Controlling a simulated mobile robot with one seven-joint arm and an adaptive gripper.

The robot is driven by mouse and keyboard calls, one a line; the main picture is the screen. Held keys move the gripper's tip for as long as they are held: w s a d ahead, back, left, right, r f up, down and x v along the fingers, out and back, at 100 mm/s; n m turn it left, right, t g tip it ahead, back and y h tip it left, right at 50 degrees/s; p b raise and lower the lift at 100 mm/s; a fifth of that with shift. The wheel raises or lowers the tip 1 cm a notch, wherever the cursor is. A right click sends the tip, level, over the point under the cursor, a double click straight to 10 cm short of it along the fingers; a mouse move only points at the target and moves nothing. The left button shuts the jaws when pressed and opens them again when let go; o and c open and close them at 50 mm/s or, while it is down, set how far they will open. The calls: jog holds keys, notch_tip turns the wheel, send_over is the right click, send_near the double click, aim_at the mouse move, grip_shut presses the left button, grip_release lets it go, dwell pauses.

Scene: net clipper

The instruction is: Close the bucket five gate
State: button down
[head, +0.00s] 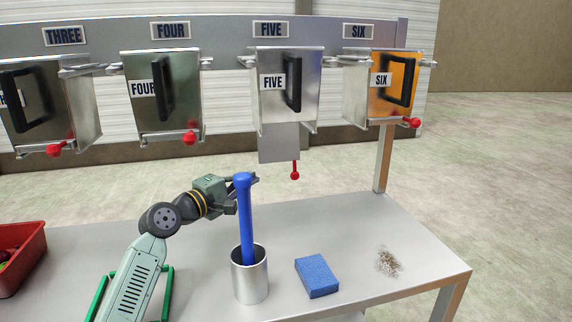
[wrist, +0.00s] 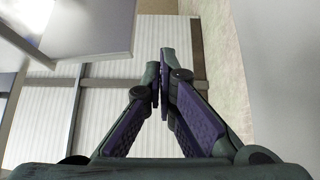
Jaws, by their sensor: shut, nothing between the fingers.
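Bucket five (head: 288,105) is a silver box with a FIVE label and a black handle, hanging from the rail. Its gate (head: 278,143) hangs down below the bucket as a flat grey plate, open. A red ball knob (head: 295,175) is on a short rod at the gate's lower right. In the wrist view the fingers (wrist: 163,80) are shut and empty. A grey metal panel shows at upper left there; I cannot tell which part it is.
The blue-handled tool (head: 244,210) stands in a metal cup (head: 249,277) on the table, in front of my gripper. A blue sponge (head: 317,276) and a wiry tangle (head: 388,262) lie to the right. Buckets four (head: 163,112) and six (head: 382,92) flank bucket five.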

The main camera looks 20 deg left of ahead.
aim_at(279, 148)
jog(key=w+d+p, duration=0.6)
jog(key=w, duration=0.1)
jog(key=shift+f+p, duration=0.25)
jog(key=shift+p, duration=0.05)
jog(key=shift+s, duration=0.1)
dwell(0.5)
